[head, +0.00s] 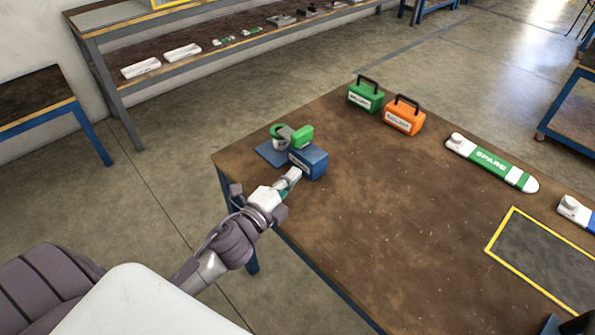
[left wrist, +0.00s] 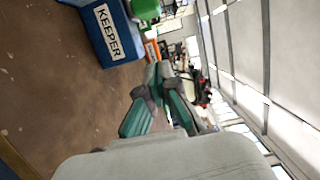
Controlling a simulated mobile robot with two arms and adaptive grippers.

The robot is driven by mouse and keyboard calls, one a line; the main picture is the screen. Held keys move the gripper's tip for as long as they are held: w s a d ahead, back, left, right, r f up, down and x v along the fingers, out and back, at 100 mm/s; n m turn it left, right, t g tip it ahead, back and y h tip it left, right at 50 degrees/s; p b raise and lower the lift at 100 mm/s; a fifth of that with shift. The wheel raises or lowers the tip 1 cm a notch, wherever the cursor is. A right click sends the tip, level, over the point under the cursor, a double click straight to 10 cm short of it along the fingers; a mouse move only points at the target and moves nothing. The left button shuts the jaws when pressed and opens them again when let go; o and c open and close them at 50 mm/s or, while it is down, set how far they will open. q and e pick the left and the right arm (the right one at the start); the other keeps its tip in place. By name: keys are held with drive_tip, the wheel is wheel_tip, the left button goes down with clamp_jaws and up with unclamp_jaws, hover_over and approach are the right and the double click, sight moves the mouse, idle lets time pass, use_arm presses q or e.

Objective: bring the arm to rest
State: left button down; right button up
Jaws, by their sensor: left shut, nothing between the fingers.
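My left gripper (head: 291,178) is at the near left edge of the brown table, shut and empty. It is just in front of a blue box (head: 313,166), and I cannot tell from the head view whether they touch. In the left wrist view the closed fingers (left wrist: 160,70) show with nothing between them. The blue box there (left wrist: 105,35) bears the label "KEEPER" and stands to the left of the fingers, apart from them. My right gripper is not in view.
A green and grey part (head: 301,136) sits behind the blue box. A green case (head: 366,97), an orange case (head: 404,118) and a green-white arm marked "SPARE" (head: 491,162) lie along the far side. A yellow-framed mat (head: 550,262) lies at right. The table's middle (head: 390,200) is clear.

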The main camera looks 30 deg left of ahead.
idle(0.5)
